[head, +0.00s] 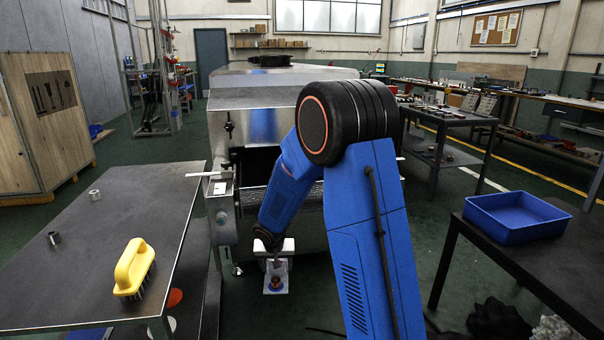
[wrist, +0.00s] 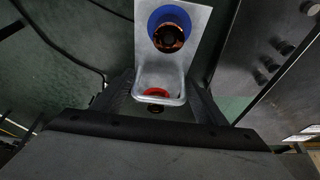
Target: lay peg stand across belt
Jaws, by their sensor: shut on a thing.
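The peg stand (head: 274,287) is a pale grey angled metal piece with a blue ring and a copper-dark peg, below the end of my arm in the head view. In the wrist view the peg stand (wrist: 190,62) lies between my gripper's two dark fingers, with a red ring near its lower edge. My gripper (wrist: 162,92) is shut on it and holds it above the green floor. The belt (head: 310,196) is a dark strip at the mouth of the metal tunnel dryer (head: 248,95), partly hidden by my arm. The stand is in front of and below the belt.
A grey table (head: 110,235) at left carries a yellow brush (head: 132,268) and two small metal cylinders. A black table at right holds a blue tray (head: 515,217). Green floor lies between. A wooden crate (head: 45,125) stands at far left.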

